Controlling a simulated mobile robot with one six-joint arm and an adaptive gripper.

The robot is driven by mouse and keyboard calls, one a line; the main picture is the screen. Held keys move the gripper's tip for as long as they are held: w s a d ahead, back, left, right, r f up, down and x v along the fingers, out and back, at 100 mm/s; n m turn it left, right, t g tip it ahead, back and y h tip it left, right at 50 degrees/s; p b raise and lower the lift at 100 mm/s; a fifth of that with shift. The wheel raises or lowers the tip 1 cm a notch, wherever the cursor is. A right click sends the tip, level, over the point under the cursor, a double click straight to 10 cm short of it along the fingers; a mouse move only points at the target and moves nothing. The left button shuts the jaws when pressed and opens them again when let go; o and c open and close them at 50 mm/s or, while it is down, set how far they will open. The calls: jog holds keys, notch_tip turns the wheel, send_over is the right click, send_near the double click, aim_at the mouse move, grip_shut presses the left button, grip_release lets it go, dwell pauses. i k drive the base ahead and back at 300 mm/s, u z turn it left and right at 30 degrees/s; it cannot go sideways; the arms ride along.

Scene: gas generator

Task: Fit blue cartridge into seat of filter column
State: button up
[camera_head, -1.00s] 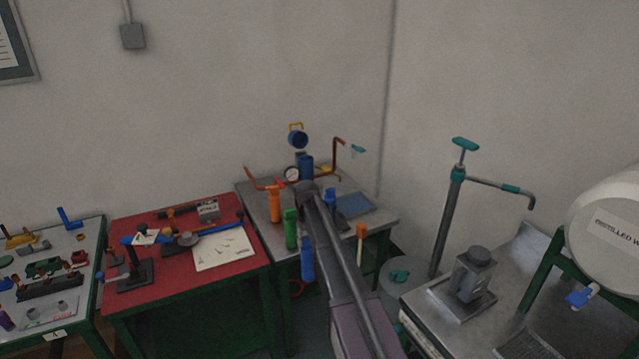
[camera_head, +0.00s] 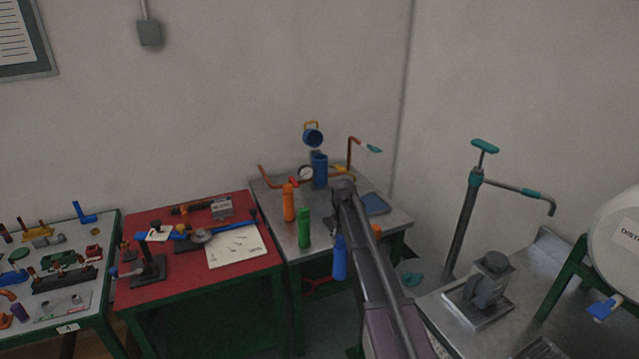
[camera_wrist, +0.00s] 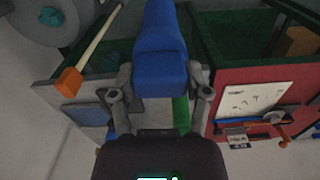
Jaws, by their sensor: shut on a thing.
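My gripper (camera_wrist: 161,95) is shut on the blue cartridge (camera_wrist: 160,50), whose body sits between the two fingers in the wrist view. In the head view the cartridge (camera_head: 340,258) hangs upright just left of my arm, in front of the bench's front edge. My fingers are hidden behind the arm there. The blue filter column (camera_head: 320,172) stands at the back of the metal bench, behind and left of the cartridge and apart from it. Its round blue lid (camera_head: 313,135) with a yellow handle is swung up above it. The inside of the seat cannot be seen.
An orange cartridge (camera_head: 289,203) and a green cartridge (camera_head: 304,229) stand on the metal bench (camera_head: 272,202), left of my arm. A gauge (camera_head: 306,173) and copper pipe (camera_head: 350,152) flank the column. The red table (camera_head: 190,270) is left; a pump (camera_head: 463,220) stands right.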

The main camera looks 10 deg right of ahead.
aim_at(316, 181)
jog(key=i, duration=1.65)
jog(key=z, duration=0.05)
